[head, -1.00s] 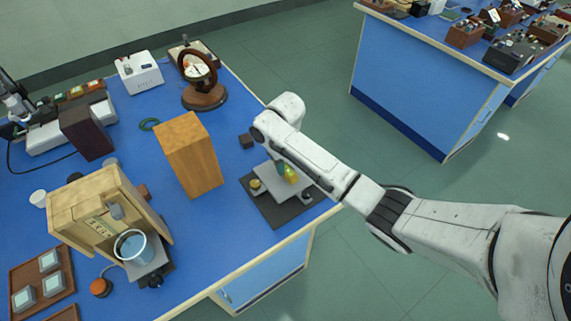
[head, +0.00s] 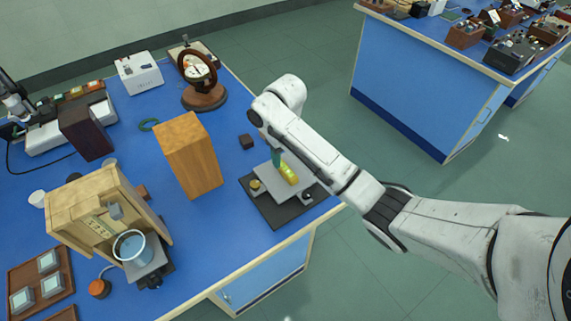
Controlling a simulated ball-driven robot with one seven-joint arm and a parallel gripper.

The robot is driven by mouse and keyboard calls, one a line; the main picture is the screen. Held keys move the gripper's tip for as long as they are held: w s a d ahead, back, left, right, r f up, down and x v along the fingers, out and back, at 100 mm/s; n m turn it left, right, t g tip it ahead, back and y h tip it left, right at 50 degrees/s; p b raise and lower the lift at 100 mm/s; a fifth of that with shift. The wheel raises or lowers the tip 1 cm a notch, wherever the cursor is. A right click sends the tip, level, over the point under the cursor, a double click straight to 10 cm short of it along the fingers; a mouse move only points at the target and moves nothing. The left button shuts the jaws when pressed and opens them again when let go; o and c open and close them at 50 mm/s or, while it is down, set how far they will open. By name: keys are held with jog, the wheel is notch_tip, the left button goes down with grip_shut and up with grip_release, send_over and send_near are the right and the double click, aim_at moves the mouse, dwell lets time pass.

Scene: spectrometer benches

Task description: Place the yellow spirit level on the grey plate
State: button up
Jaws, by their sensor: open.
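The yellow spirit level (head: 289,172) lies on the light grey plate (head: 278,190), toward its back right part. The plate sits on a dark base (head: 272,213) near the front edge of the blue bench. My gripper (head: 277,159) is just above and behind the level's far end, mostly hidden by my arm; a teal finger part shows. It is open, and nothing is seen held in it. Whether a finger still touches the level cannot be told.
A small brass-coloured knob (head: 256,186) is at the plate's left side. A tall wooden block (head: 190,157) stands to the left, and a small dark cube (head: 246,141) behind. A round dial instrument (head: 203,92) stands further back.

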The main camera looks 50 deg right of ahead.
aim_at(286, 168)
notch_tip(286, 168, up, 7)
jog(key=p, duration=0.2)
jog(key=shift+r+p, duration=0.2)
jog(key=shift+p, duration=0.2)
jog(key=s+a+f+n+t+y, duration=0.15)
jog(key=a+f, duration=0.25)
jog(key=a, duration=0.7)
jog(key=s+a+f, duration=0.4)
jog(key=s+a, duration=0.4)
jog(key=s+d+h, duration=0.1)
jog(key=s+d, duration=0.1)
jog(key=s, duration=0.6)
jog(key=s+d+f+h, duration=0.1)
jog(key=s+d, duration=0.1)
jog(key=s, duration=0.7)
jog(key=shift+d+n, duration=0.2)
jog(key=shift+n, duration=0.25)
